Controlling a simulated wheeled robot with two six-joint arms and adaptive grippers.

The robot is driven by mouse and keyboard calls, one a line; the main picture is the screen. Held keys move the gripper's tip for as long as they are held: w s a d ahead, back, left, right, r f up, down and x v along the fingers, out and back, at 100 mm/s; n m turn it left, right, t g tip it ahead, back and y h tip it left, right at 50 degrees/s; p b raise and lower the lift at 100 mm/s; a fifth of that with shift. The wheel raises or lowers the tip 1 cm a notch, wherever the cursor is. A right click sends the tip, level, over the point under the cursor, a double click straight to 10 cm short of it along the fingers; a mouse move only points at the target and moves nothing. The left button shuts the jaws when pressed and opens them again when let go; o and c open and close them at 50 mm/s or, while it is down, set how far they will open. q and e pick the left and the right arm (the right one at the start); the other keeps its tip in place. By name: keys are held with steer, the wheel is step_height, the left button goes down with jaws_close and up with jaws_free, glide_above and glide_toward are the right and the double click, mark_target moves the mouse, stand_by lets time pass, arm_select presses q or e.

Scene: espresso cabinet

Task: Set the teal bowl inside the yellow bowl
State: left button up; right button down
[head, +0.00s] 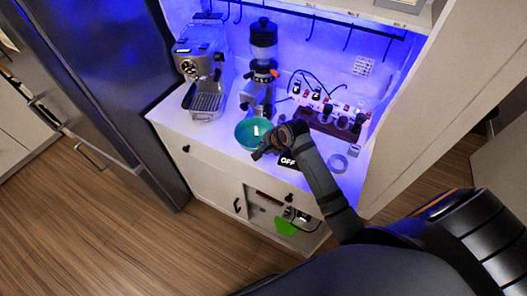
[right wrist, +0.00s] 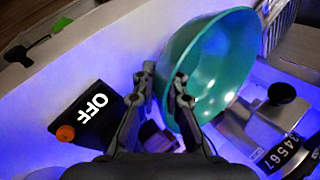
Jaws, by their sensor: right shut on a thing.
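I cannot tell whether the bowl touches the counter. I do not see a yellow bowl in either view. My left gripper is not in view.
A black scale reading OFF (head: 287,161) lies right of the gripper, and a pale ring (head: 338,163) farther right. The espresso machine (head: 201,62), grinder (head: 263,48) and a dark stand (head: 330,124) are behind. The cabinet's side wall bounds the right.

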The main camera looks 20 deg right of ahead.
steer(key=shift+w+a+f, duration=0.1)
steer(key=shift+w+f, duration=0.1)
steer(key=shift+f, duration=1.55)
steer(key=shift+f, duration=0.1)
steer(key=c, duration=1.4)
jaws_free()
steer(key=v, duration=1.2)
steer(key=shift+b, duration=0.3)
